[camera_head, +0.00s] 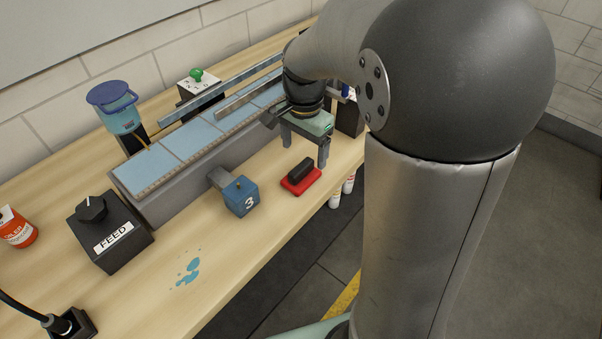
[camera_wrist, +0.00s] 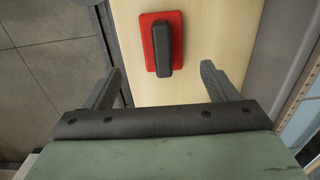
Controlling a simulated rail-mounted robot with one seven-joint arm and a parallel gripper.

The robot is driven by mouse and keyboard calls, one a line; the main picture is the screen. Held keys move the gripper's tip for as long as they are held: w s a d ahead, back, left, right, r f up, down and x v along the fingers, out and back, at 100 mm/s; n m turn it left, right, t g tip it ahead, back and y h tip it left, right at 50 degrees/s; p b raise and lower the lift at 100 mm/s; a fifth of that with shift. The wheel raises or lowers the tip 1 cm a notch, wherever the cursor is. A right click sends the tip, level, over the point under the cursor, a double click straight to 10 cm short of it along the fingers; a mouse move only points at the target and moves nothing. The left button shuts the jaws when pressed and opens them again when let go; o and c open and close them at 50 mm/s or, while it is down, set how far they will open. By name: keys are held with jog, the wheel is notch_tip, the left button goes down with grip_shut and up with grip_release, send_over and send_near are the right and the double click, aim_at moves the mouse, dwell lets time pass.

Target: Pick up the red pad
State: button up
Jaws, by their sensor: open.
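The red pad (camera_head: 301,182) has a flat red base and a dark raised handle. It lies on the wooden bench near the front edge. In the wrist view the red pad (camera_wrist: 148,44) sits ahead of the fingertips, roughly between their lines. Its dark handle (camera_wrist: 162,48) runs lengthwise along it. My gripper (camera_head: 306,152) is open and empty above the bench, close to the pad and pointing down. In the wrist view my gripper's two fingers (camera_wrist: 160,71) are spread wide, apart from the pad.
Behind runs a blue-topped conveyor (camera_head: 163,166). A FEED box (camera_head: 110,235) and blue spill (camera_head: 188,270) are further left. White-and-red cans (camera_head: 348,184) show beyond the bench's front edge.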

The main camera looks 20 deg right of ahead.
aim_at(301, 166)
jog(key=f, duration=0.7)
jog(key=shift+a+f, duration=0.2)
jog(key=shift+a, duration=0.1)
jog(key=shift+c, duration=0.3)
jog(key=c, duration=1)
